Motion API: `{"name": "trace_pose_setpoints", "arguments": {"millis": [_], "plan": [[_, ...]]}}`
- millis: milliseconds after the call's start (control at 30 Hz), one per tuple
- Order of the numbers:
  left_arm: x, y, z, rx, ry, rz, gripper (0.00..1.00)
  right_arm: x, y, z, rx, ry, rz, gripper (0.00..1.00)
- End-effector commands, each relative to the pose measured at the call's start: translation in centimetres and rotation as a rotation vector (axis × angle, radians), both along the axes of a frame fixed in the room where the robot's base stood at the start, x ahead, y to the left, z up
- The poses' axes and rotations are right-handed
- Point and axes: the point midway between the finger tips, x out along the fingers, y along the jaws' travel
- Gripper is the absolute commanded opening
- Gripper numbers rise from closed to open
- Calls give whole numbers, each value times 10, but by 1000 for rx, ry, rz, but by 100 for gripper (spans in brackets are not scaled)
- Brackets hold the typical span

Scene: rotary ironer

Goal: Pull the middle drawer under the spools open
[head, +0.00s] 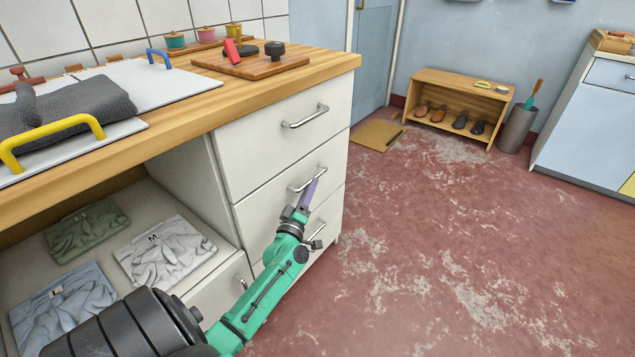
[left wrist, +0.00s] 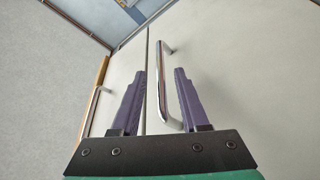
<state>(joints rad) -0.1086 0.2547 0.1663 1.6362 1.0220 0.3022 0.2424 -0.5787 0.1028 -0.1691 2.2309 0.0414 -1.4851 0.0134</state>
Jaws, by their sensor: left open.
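The middle drawer (head: 270,207) is one of three white drawer fronts below the spools (head: 207,35), and it looks shut, flush with the others. Its silver bar handle (head: 309,178) also shows in the left wrist view (left wrist: 162,85). My left gripper (head: 312,190) is open at this handle. In the left wrist view its two purple fingers (left wrist: 158,85) stand on either side of the bar, with a gap to each. The gripper partly hides the handle in the head view. My right gripper is not in view.
The top drawer handle (head: 305,117) is above and the bottom drawer handle (head: 317,232) below. The wooden countertop (head: 190,106) overhangs the drawers. An open shelf with folded cloths (head: 165,250) lies left. The red floor (head: 440,250) in front is clear.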

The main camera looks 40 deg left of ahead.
Motion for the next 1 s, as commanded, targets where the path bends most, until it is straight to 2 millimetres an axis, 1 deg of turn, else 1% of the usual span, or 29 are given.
{"name": "trace_pose_setpoints", "arguments": {"millis": [33,100,200,300,500,533,567,600,633,1000], "plan": [[12,5,2,0,-4,1,45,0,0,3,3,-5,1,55],[25,9,4,0,-2,1,45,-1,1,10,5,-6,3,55],[37,14,7,0,0,0,45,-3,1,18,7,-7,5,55],[42,15,8,1,2,0,45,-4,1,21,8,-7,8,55],[42,15,9,0,2,-1,45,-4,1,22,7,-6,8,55],[42,15,9,0,2,-1,37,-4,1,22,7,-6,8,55],[42,15,9,0,2,-1,26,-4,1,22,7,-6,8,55],[42,15,9,0,2,-1,10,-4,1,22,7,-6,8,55],[42,15,9,0,2,-1,0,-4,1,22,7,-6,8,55],[41,15,8,0,3,0,0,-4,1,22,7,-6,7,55]]}}
